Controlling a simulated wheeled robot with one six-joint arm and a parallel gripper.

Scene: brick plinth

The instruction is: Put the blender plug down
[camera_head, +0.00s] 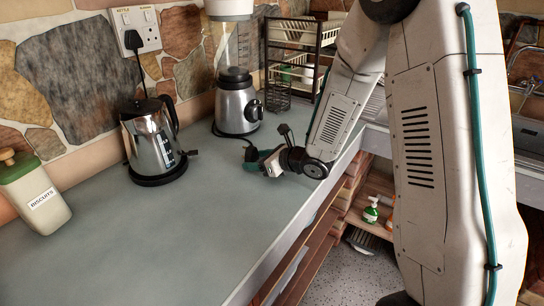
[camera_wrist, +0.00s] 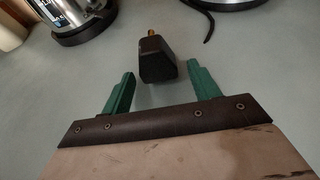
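The blender plug (camera_wrist: 154,60) is a dark block with a brass-coloured pin at its far end. In the wrist view it lies just ahead of and between the fingertips, with a gap on both sides, and appears to rest on the counter. My gripper (camera_wrist: 161,72) has two green fingers spread apart, holding nothing. In the head view my gripper (camera_head: 256,158) is low over the counter near its front edge, and the plug is hard to make out there. The blender (camera_head: 237,106) stands behind it, its dark cord (camera_head: 232,135) running towards the gripper.
A steel kettle (camera_head: 152,145) stands to the left, its cord going up to a wall socket (camera_head: 137,30). A biscuit jar (camera_head: 35,195) is at far left. A dish rack (camera_head: 296,60) stands behind. The counter (camera_head: 150,250) is clear in front.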

